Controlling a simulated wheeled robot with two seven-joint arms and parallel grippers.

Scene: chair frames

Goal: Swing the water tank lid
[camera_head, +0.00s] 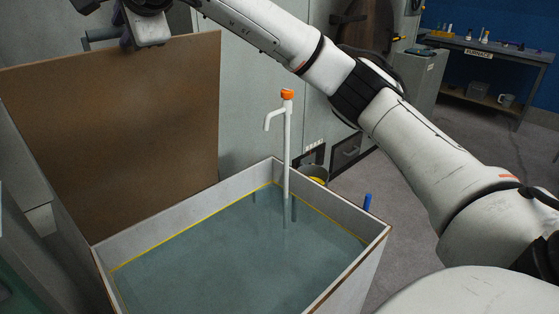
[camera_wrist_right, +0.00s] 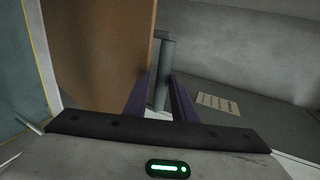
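The water tank (camera_head: 375,245) is a white-walled box with blue-green water. Its lid (camera_head: 120,110) is a brown panel standing raised, nearly upright, at the tank's left side. A grey bar handle (camera_head: 101,38) is at the lid's top edge. My right gripper (camera_head: 128,40) is beside the handle, above that edge. In the right wrist view the lid (camera_wrist_right: 100,45) is at the left. The right gripper's purple fingers (camera_wrist_right: 160,85) are apart, with the grey handle (camera_wrist_right: 166,60) between or just beyond their tips. Firm contact is not visible. My left gripper is not in view.
A white pipe with an orange cap (camera_head: 287,95) stands at the tank's back corner. Grey cabinets are behind the lid. A workbench (camera_head: 490,50) stands far back right.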

